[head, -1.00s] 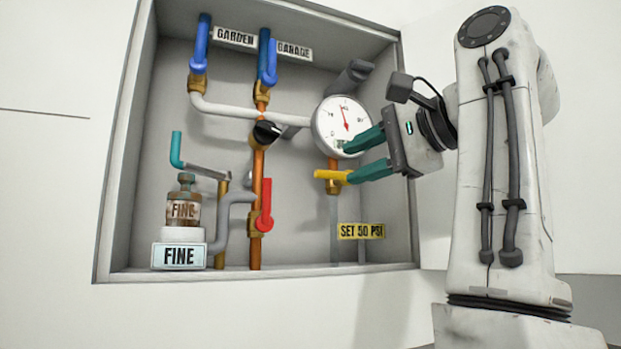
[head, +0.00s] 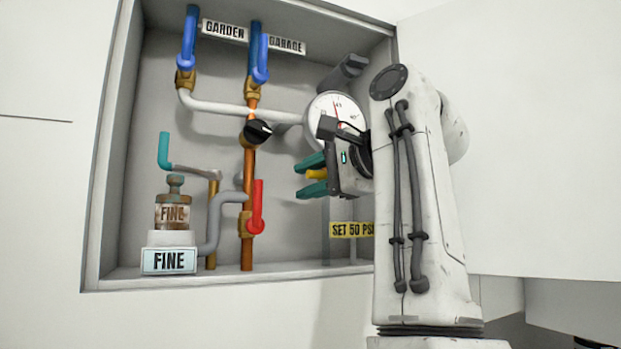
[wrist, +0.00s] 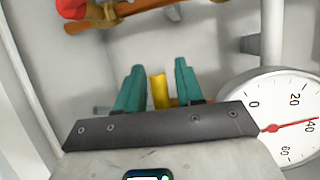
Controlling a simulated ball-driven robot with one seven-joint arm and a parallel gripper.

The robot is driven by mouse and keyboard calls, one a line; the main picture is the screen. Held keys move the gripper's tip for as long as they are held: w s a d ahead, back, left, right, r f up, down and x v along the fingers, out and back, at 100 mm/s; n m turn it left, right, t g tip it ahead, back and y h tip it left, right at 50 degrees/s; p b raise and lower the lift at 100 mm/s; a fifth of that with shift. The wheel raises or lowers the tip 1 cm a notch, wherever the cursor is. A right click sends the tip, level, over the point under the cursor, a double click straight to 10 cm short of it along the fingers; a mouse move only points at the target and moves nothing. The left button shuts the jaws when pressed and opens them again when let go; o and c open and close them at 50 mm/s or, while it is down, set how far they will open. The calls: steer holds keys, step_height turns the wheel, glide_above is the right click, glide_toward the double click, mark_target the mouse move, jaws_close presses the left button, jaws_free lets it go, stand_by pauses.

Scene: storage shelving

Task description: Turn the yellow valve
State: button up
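The yellow valve handle (head: 316,174) is below the pressure gauge in the head view, mostly hidden by my gripper (head: 311,175). Its teal fingers are apart, one above and one below the handle. In the wrist view the yellow handle (wrist: 160,91) stands between the two teal fingers of my gripper (wrist: 157,88), with a visible gap to the right finger and a smaller one to the left. The valve's brass body is hidden in the head view. The gauge (head: 333,112) is partly covered by my wrist; its red needle (wrist: 288,125) shows in the wrist view.
A red valve handle (head: 257,205) on the copper pipe is left of my gripper. Blue handles (head: 188,40) are at the upper left. A black knob (head: 257,131) and grey pipes are close by. The recessed box's frame (head: 230,277) surrounds everything. The "SET 50 PSI" label (head: 350,229) is below.

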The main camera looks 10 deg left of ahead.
jaws_close()
